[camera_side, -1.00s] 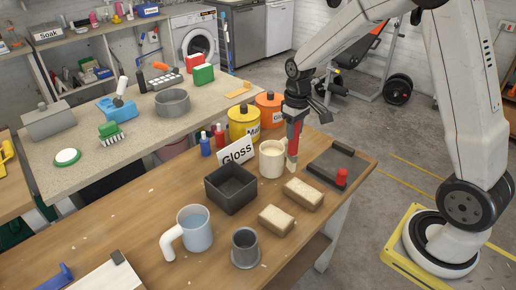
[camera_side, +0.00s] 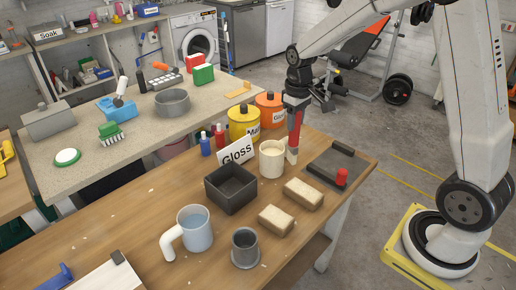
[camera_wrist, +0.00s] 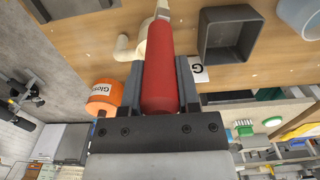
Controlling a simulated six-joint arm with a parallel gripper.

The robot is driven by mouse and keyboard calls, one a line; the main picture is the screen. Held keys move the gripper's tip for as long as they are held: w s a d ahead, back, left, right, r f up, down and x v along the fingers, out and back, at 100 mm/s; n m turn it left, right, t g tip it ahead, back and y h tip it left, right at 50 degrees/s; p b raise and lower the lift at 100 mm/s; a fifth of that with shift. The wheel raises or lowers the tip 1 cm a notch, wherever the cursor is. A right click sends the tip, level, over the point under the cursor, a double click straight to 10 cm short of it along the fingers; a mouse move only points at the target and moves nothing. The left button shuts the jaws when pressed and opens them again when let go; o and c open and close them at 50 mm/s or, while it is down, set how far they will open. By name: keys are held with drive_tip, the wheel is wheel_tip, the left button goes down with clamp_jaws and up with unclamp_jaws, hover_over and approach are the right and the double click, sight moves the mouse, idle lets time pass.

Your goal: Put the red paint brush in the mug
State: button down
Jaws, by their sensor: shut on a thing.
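My gripper (camera_side: 297,102) is shut on the red paint brush (camera_side: 295,128). Its red handle (camera_wrist: 160,70) lies between the two fingers in the wrist view. The brush hangs nearly upright, pale bristles down. In the side view the bristles show just right of the cream mug (camera_side: 271,161), outside its opening; I cannot tell whether they touch it. In the wrist view the cream mug (camera_wrist: 139,50) is partly hidden behind the brush. A larger pale blue cup with a white handle (camera_side: 195,230) stands toward the front of the bench.
Two sponge blocks (camera_side: 304,194) (camera_side: 276,220) lie in front. A dark tray (camera_side: 326,173) with a red item is at right. Yellow and orange tins (camera_side: 243,125) stand behind.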

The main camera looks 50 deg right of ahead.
idle(0.5)
drive_tip(key=w+a+r, duration=0.2)
drive_tip(key=a, duration=1.3)
drive_tip(key=w+a+r+t+y, duration=0.1)
drive_tip(key=w+a+r, duration=0.1)
drive_tip(key=a, duration=1.3)
drive_tip(key=shift+w+a+r+y, duration=0.15)
drive_tip(key=shift+w+r+y, duration=0.15)
drive_tip(key=shift+r, duration=0.25)
drive_tip(key=shift+s+f, duration=0.1)
drive_tip(key=shift+f, duration=0.1)
wheel_tip(320, 180, down, 11)
drive_tip(key=shift+r, duration=0.2)
